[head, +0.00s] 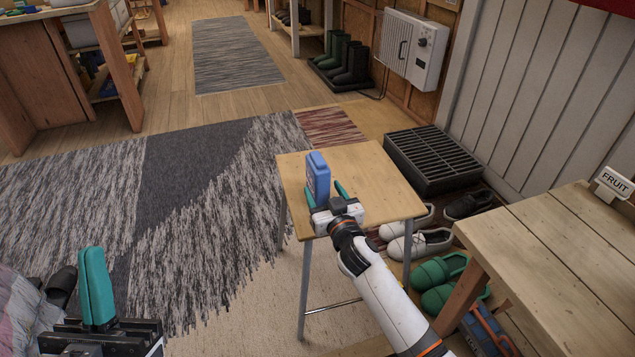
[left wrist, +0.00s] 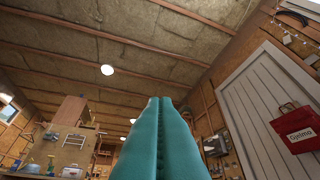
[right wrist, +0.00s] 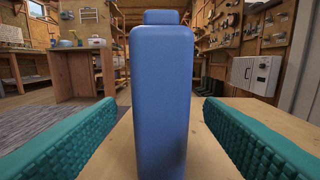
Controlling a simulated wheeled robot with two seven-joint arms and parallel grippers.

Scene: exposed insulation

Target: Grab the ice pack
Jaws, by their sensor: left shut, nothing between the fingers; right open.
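The ice pack (head: 318,178) is a blue, bottle-shaped block with a small cap. It stands upright on a small wooden table (head: 385,180). My right gripper (head: 326,191) is open at the ice pack, low over the table top. In the right wrist view the ice pack (right wrist: 161,95) stands between the two green fingers (right wrist: 160,128), with a gap visible on each side. My left gripper (head: 96,288) is at the lower left of the head view, away from the table and pointing up. In the left wrist view its teal fingers (left wrist: 158,140) are pressed together and empty.
Shoes (head: 420,243) and a black slatted box (head: 432,160) lie beside the small table. Rugs (head: 190,210) cover the open floor to the left.

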